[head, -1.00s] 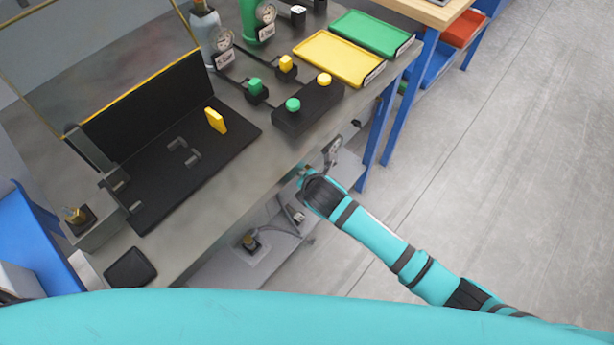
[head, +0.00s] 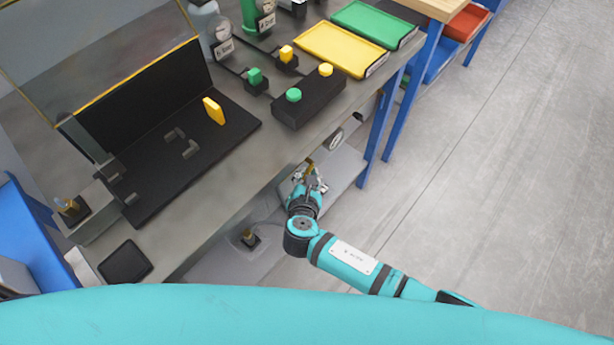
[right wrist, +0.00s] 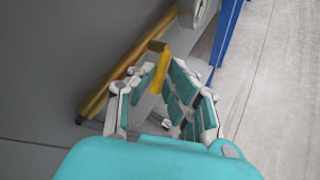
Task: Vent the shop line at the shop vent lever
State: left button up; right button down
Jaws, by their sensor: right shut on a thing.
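A yellow lever (right wrist: 157,72), which I take to be the shop vent lever, stands out from a brass pipe (right wrist: 122,72) under the bench edge in the right wrist view. In the head view only a small yellow part of the lever (head: 310,168) shows above my fingers. My right gripper (right wrist: 161,80) has its fingers on both sides of the lever and is shut on it. In the head view the right gripper (head: 311,182) is just below the bench's front edge. Its fingers partly hide the lever. My left gripper is not in view.
A round gauge (head: 336,138) is close beyond the gripper under the bench (head: 215,185). A blue bench leg (head: 376,140) stands to its right. A black box with green and yellow buttons (head: 309,98) is on the bench top. The floor (head: 500,190) at right is clear.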

jog(key=shift+f, duration=0.1)
dwell(0.3)
jog(key=c, duration=1.6)
grip_release()
jog(key=shift+s, duration=0.1)
jog(key=v, duration=1.2)
